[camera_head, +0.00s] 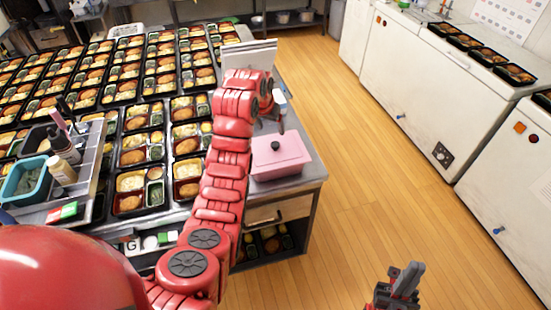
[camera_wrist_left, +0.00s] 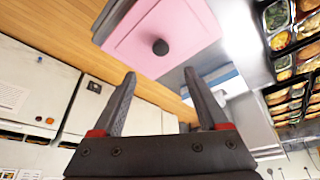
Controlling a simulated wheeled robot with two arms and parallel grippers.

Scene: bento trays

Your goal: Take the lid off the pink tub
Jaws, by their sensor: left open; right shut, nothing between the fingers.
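The pink tub (camera_head: 280,170) stands on the right end of the counter with its pink lid (camera_head: 291,149) on. The lid has a round black knob (camera_head: 275,145) in its middle. My left gripper (camera_head: 279,118) is open and empty, just behind and above the tub in the head view, apart from the knob. In the left wrist view the knob (camera_wrist_left: 160,47) shows beyond the gap between the two open fingers (camera_wrist_left: 162,88). My right gripper (camera_head: 402,282) is shut and empty, low over the floor, away from the counter.
Several rows of filled bento trays (camera_head: 132,181) cover the counter left of my left arm. A caddy with bottles (camera_head: 62,170) stands at the left. White freezers (camera_head: 430,90) line the right side. The wooden floor (camera_head: 350,170) between is clear.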

